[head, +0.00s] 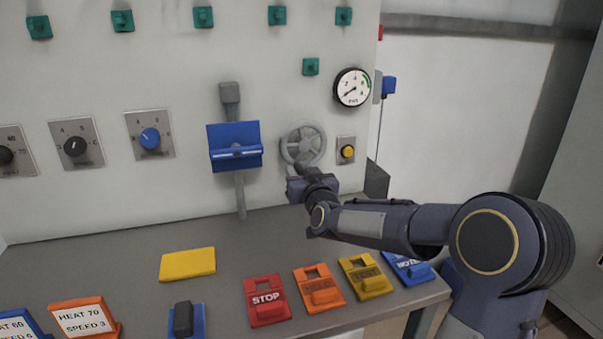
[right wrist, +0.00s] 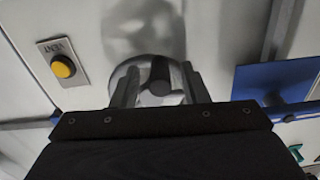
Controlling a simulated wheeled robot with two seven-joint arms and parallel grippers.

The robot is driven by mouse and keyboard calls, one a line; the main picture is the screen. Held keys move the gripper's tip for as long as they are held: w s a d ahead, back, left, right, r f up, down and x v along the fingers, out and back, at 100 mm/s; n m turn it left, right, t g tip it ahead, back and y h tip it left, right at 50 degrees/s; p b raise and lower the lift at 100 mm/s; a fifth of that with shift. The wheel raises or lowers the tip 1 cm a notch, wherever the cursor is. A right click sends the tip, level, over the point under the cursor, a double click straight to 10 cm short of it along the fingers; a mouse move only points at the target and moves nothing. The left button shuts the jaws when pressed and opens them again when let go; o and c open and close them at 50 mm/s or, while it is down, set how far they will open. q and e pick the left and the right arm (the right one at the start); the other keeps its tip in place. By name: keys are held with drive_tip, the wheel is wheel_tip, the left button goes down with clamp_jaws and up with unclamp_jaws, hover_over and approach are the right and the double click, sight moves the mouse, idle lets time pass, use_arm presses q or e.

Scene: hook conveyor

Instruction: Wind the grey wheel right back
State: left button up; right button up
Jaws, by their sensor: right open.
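The grey wheel (head: 303,144) is a spoked handwheel on the upright panel, between the blue lever block and the yellow button. My right gripper (head: 298,180) is in front of the wheel's lower part and hides some of it. In the right wrist view the two fingers of my gripper (right wrist: 160,88) are apart. A dark round peg, which looks like the wheel's handle (right wrist: 160,72), shows between them, with part of the pale rim behind. I cannot tell whether either finger touches it. My left gripper is not in view.
A gauge (head: 352,87) is above right of the wheel, and a yellow button (head: 347,151) is close to its right. A blue lever block (head: 235,147) is to its left. Coloured plates, including the red STOP plate (head: 266,312), lie on the grey bench (head: 225,262) below.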

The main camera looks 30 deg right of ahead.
clamp_jaws()
drive_tip(key=shift+a, duration=0.1)
idle(0.3)
